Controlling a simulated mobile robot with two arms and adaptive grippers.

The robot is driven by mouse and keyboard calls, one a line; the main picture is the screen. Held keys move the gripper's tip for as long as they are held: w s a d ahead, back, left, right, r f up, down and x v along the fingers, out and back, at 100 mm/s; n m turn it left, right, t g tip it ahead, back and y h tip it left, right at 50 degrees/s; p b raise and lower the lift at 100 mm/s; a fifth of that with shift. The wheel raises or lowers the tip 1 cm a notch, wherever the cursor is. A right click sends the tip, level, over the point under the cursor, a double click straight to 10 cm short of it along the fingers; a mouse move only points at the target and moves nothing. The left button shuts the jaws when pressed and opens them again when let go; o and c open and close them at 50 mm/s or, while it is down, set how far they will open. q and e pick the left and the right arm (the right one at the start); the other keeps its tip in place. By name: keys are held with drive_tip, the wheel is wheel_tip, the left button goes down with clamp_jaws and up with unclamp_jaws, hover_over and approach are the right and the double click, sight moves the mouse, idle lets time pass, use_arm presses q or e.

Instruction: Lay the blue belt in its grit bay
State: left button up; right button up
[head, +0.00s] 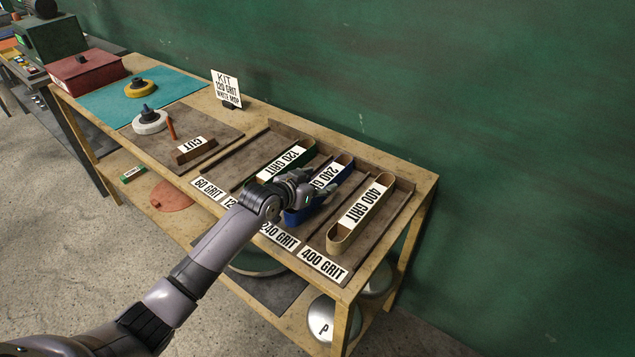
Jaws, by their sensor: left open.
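The blue belt (298,215), with a white 240 GRIT label on top, lies in the rack between the green belt and the tan belt. It appears to lie in the bay marked 240 GRIT (280,236) on the front edge. My left gripper (318,190) is open, over the middle of the blue belt, and hides part of it and its label. I cannot tell whether the fingers touch the belt. My right gripper is out of view.
The green 120 GRIT belt (285,163) and tan 400 GRIT belt (362,212) lie on either side. The 60 GRIT bay (233,162) is empty. A CUT block (195,150), kit sign (226,88) and polishing wheels (150,122) stand left on the bench.

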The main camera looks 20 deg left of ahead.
use_arm(q)
drive_tip(key=shift+r, duration=0.15)
drive_tip(key=v, duration=1.2)
drive_tip(key=shift+b, duration=0.4)
